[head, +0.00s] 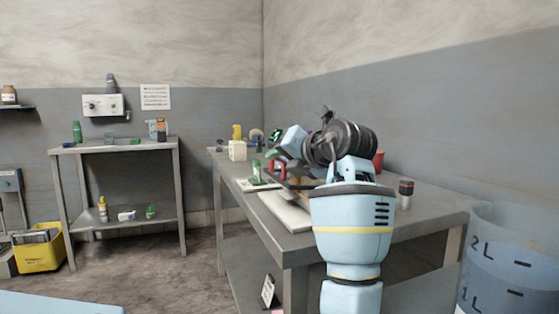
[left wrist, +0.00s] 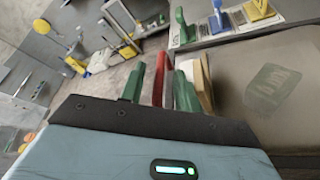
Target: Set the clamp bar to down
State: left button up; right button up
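My left arm reaches up from the bottom of the head view, and its gripper (head: 290,158) is over the left side of the right-hand table, partly hidden by my wrist. A small red-framed part (head: 279,166) shows close to it. In the left wrist view, upright green (left wrist: 133,83) and red (left wrist: 160,79) strips stand beyond my gripper's housing, with clear gaps between some of them. I cannot tell which are fingers and which belong to a fixture. I cannot make out the clamp bar for sure, nor its position. My right gripper is not in view.
The grey table (head: 233,182) holds a white box (head: 238,151), a yellow item (head: 237,131), a green item (head: 257,170) and a dark red-topped container (head: 405,194). A second table (head: 115,147) stands back left, with a yellow crate (head: 40,258) beside it. Open floor lies between the tables.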

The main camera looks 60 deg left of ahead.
pick_arm(q)
jog(key=v, duration=0.6)
jog(key=shift+d+p, duration=0.3)
jog(key=shift+p, duration=0.1)
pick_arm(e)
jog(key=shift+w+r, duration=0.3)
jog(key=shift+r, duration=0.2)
pick_arm(q)
jog(key=shift+r, duration=0.15)
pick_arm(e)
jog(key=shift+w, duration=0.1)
